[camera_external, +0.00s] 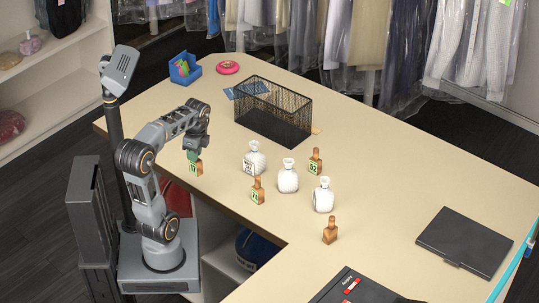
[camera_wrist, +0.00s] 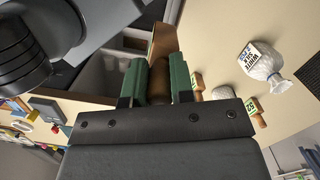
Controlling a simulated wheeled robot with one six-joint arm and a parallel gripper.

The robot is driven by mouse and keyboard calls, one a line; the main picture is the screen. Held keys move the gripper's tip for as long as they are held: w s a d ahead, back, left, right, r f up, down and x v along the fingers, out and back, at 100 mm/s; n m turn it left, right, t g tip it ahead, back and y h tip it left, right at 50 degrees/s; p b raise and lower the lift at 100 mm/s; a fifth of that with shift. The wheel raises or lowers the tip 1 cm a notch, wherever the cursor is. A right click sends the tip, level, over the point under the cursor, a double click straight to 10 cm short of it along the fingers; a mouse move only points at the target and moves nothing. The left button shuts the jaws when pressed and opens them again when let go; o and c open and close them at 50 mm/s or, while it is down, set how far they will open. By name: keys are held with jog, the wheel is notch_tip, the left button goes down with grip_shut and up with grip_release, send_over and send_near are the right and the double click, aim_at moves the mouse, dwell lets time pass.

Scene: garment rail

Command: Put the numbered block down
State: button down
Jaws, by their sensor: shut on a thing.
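My gripper (camera_external: 194,153) is shut on a wooden numbered block (camera_external: 196,169) near the table's left front edge. The block has a green-edged label that seems to read 17. I cannot tell whether its base touches the tabletop. In the wrist view, the two green fingers of my gripper (camera_wrist: 158,82) close on the block's brown knob (camera_wrist: 159,66); the rest of the block is largely hidden. Other wooden blocks stand on the table: one with a number label (camera_external: 257,192), one labelled 02 (camera_external: 315,163), and one with no number showing (camera_external: 330,232).
Three white tied bags (camera_external: 288,178) stand among the blocks; one labelled bag also shows in the wrist view (camera_wrist: 265,65). A dark flat case (camera_external: 464,241) is at right. The tabletop (camera_external: 390,160) right of centre is clear.

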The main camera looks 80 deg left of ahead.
jog(key=w+d+f+m, duration=0.1)
jog(key=w+d+m, duration=0.8)
jog(key=w+d, duration=0.7)
jog(key=w+d+r+m+t, duration=0.2)
jog(key=d+m, duration=0.7)
jog(key=d, duration=1.5)
jog(key=shift+y, duration=0.4)
jog(key=shift+w+d+f+p, duration=0.65)
jog(key=shift+w+d+f, duration=0.25)
jog(key=shift+w+f, duration=1.4)
jog(key=shift+w+d+f+p, duration=0.6)
jog(key=shift+w+d+f, duration=0.25)
jog(key=shift+w+f, duration=1.45)
jog(key=shift+w+d+f+p, duration=0.65)
jog(key=shift+w+d+f, duration=0.25)
jog(key=shift+w+f, duration=1.4)
